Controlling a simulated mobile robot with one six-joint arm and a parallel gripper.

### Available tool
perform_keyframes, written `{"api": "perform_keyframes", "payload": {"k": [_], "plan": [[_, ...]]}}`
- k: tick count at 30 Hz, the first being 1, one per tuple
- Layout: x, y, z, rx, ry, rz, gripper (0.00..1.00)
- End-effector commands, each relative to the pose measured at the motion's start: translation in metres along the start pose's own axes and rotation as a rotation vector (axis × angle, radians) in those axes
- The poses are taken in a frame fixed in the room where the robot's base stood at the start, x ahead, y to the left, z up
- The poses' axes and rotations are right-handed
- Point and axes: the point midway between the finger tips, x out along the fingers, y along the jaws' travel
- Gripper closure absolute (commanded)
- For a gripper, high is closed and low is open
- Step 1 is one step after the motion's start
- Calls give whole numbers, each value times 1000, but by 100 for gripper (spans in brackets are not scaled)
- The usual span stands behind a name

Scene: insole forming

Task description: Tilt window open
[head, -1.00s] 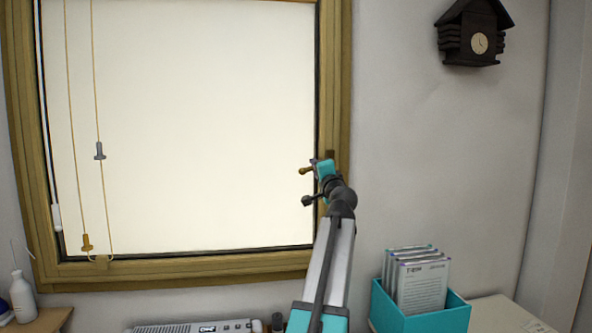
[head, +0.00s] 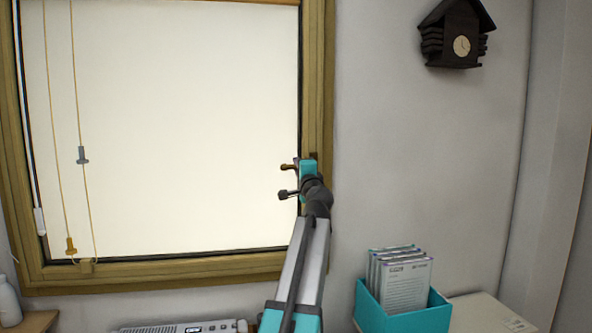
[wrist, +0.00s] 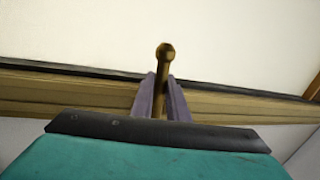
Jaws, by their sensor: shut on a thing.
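The window (head: 160,130) has a wooden frame (head: 315,70) and a bright, pale pane. Its brass-coloured handle (head: 287,167) is on the right side of the frame and points left, roughly level, in the head view. My gripper (wrist: 163,82) is shut on the handle. In the wrist view the handle's knobbed end (wrist: 165,48) sticks out past the two purple fingers. In the head view the teal gripper body hides the handle's base. I see no clear gap between the sash and the frame.
Blind cords (head: 80,155) hang at the window's left. Below are a white device (head: 185,328) and a teal box (head: 400,318) holding several packets (head: 405,285). A cuckoo clock (head: 457,35) hangs on the right wall. A white bottle (head: 8,300) stands at lower left.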

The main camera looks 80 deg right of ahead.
Motion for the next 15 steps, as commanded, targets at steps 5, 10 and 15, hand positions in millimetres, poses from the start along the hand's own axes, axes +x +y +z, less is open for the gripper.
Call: {"api": "perform_keyframes", "payload": {"k": [5,10,15], "plan": [[-2,0,-8,-5,17,-3,100],[-5,2,-7,-6,18,-9,100],[-11,4,-5,-7,19,-25,100]]}}
